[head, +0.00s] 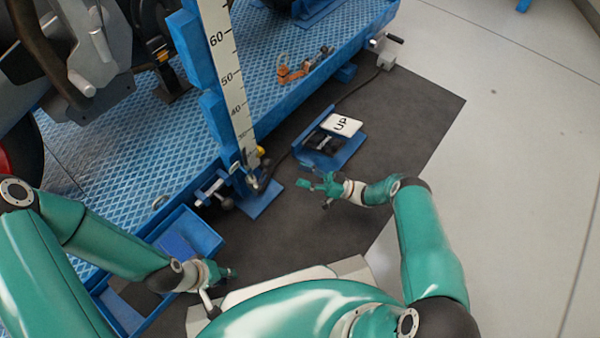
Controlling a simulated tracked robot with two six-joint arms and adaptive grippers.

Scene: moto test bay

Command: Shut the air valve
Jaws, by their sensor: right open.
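What looks like the air valve (260,153), a small fitting with a yellow part, sits at the foot of the ruler post by the lift's edge. Its handle position is too small to tell. My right gripper (318,190) is open and empty, to the right of the valve and lower in the picture, apart from it. My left gripper (222,277) is at the lower left, near the blue tray, well away from the valve. Its fingers are too small and partly hidden to tell whether they are open.
The blue lift platform (285,45) carries a motorcycle (85,50) and an orange tool (296,70). The ruler post (228,85) rises beside the valve. A pedal marked UP (342,124) stands on the dark mat (405,135). A blue tray (205,232) lies lower left.

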